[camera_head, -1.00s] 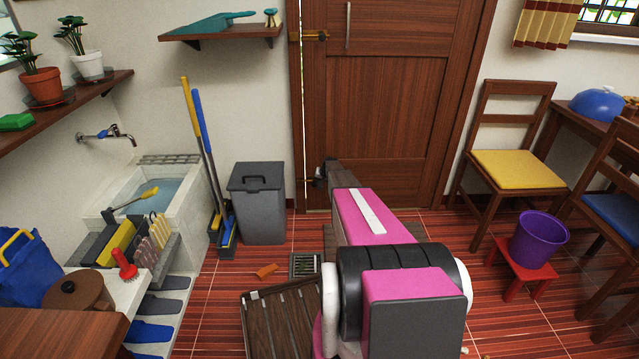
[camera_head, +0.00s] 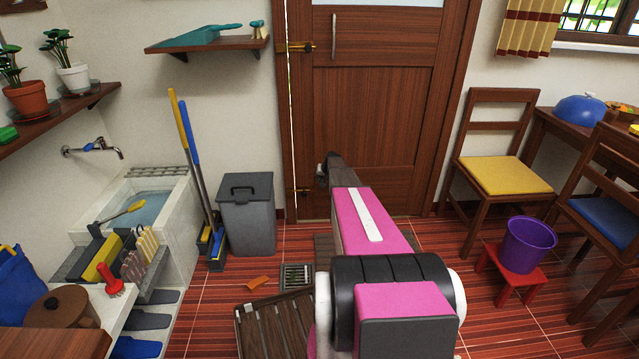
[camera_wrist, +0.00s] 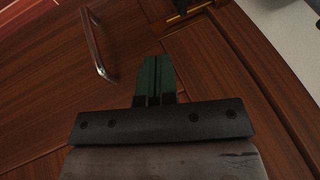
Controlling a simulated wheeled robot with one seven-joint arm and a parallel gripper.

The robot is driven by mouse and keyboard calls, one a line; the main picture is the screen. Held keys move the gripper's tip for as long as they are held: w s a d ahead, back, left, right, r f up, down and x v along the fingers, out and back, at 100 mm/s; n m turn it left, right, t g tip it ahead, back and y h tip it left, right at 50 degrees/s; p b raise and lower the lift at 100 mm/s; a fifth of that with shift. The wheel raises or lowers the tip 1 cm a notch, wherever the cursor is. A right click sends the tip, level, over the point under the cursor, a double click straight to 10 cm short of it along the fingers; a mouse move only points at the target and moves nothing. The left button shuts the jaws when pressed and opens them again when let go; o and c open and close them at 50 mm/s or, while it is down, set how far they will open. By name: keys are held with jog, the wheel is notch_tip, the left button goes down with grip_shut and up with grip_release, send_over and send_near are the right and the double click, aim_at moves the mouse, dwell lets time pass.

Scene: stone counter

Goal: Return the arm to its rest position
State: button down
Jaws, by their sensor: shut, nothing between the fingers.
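My pink, black and white arm (camera_head: 375,225) stretches forward from the bottom of the head view toward the brown wooden door (camera_head: 375,130). In the wrist view my gripper (camera_wrist: 155,62) has its two dark green fingers together, with nothing between them. Behind the fingers, the wrist view shows the door's wood panels (camera_wrist: 60,90) and its metal handle (camera_wrist: 97,45). The handle (camera_head: 334,35) also shows in the head view, high on the door. The fingertips are not clear in the head view. I cannot tell the gap between the fingers and the door.
A grey bin (camera_head: 247,212) and a sink (camera_head: 150,215) stand left of the door. A wooden slatted piece (camera_head: 270,325) lies on the floor. To the right are a yellow-seated chair (camera_head: 500,175) and a purple bucket (camera_head: 528,245) on a red stool (camera_head: 508,277).

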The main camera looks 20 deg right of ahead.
dwell(0.3)
jog(key=s+a+r+n+g, duration=0.1)
jog(key=s+a+r, duration=0.3)
jog(key=s+a, duration=0.65)
jog(key=s+a+r+n+g, duration=0.15)
jog(key=s+a+r, duration=0.25)
jog(key=s+a, duration=0.65)
jog(key=s+a+r+g+h, duration=0.1)
jog(key=s+a+r, duration=0.2)
jog(key=s, duration=1.1)
jog(key=s+a+r+n+g+h, duration=0.1)
jog(key=s+a+r, duration=0.2)
jog(key=s, duration=1)
notch_tip(320, 180, up, 2)
jog(key=shift+s+a+r+g+h, duration=0.25)
jog(key=shift+s+a+g+h, duration=0.05)
jog(key=shift+s+g, duration=0.1)
